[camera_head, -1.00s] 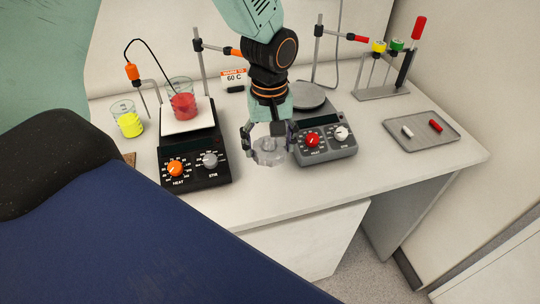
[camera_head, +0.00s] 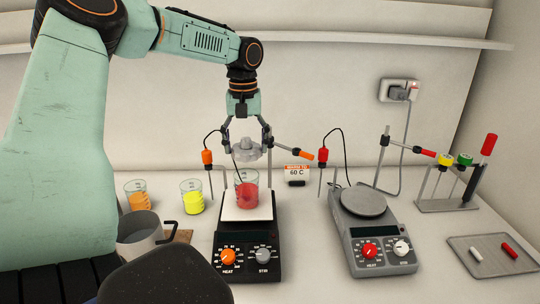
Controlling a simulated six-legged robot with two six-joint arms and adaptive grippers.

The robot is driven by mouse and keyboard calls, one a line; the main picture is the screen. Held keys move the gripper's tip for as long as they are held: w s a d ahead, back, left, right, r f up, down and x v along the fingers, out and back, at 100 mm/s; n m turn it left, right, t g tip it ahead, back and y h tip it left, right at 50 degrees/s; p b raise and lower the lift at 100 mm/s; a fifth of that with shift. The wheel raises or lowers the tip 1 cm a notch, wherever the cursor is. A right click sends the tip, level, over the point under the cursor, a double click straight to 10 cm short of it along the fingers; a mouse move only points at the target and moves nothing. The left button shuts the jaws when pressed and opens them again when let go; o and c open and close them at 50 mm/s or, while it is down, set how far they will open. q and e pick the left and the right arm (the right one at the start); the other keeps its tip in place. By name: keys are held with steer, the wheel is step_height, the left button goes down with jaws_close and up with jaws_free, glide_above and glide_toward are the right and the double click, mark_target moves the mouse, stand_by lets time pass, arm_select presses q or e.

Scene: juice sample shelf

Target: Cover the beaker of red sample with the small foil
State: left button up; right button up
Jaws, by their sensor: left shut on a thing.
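The beaker of red sample (camera_head: 247,194) stands upright on the white top plate of the black hot plate (camera_head: 248,244). My left gripper (camera_head: 247,148) is above the beaker, pointing down. It is shut on the small foil (camera_head: 246,153), a grey, crinkled, cap-like piece. The foil appears a little above the beaker's rim, with a small gap between them. My right gripper is not in view.
An orange probe (camera_head: 207,157) on a stand is close left of the beaker, and a clamp rod with an orange end (camera_head: 306,155) is at right.

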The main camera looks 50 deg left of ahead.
mark_target(246, 169)
arm_select(q)
steer(key=shift+s+a, duration=0.2)
steer(key=shift+a, duration=0.1)
steer(key=shift+d+f+b, duration=0.15)
steer(key=shift+f+b, duration=0.45)
steer(key=shift+b, duration=0.05)
step_height(246, 169, down, 2)
steer(key=shift+f+b, duration=0.25)
steer(key=shift+b, duration=0.85)
steer(key=shift+f+b, duration=1.15)
steer(key=shift+f, duration=0.8)
steer(key=shift+w, duration=0.1)
steer(key=o, duration=1)
